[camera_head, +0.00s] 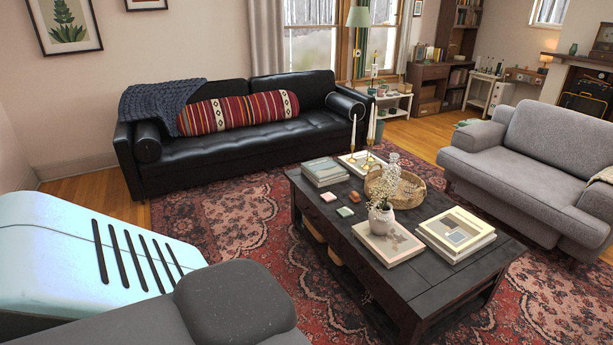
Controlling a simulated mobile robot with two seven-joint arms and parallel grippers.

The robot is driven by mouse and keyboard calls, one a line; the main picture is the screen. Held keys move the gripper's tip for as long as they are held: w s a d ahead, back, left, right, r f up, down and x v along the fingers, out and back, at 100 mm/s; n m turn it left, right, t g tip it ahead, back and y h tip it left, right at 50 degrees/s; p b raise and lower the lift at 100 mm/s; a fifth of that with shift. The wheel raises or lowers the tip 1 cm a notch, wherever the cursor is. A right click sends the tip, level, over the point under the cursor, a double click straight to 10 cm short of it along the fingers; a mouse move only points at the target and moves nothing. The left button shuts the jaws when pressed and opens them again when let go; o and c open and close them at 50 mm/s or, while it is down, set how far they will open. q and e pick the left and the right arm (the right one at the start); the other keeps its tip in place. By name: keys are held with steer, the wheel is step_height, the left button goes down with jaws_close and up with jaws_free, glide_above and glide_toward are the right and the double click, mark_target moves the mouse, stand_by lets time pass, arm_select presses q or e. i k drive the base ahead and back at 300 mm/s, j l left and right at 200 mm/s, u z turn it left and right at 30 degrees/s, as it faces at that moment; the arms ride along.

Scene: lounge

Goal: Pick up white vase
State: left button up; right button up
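A small white vase (381,219) with thin dried sprigs stands upright on a book (389,244) on the dark coffee table (419,283). The table is in the middle right of the head view. A woven basket tray (409,197) is just behind the vase. Neither of my grippers shows in this view, so their states are hidden.
Stacked books (457,233) lie right of the vase, and more books (324,172) lie at the table's far left. Thin candlesticks (369,150) stand behind. A black sofa (240,136) is at the back, a grey sofa (533,157) at right. Patterned rug (229,214) surrounds the table.

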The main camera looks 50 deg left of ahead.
mark_target(382, 223)
steer(key=u, duration=1.45)
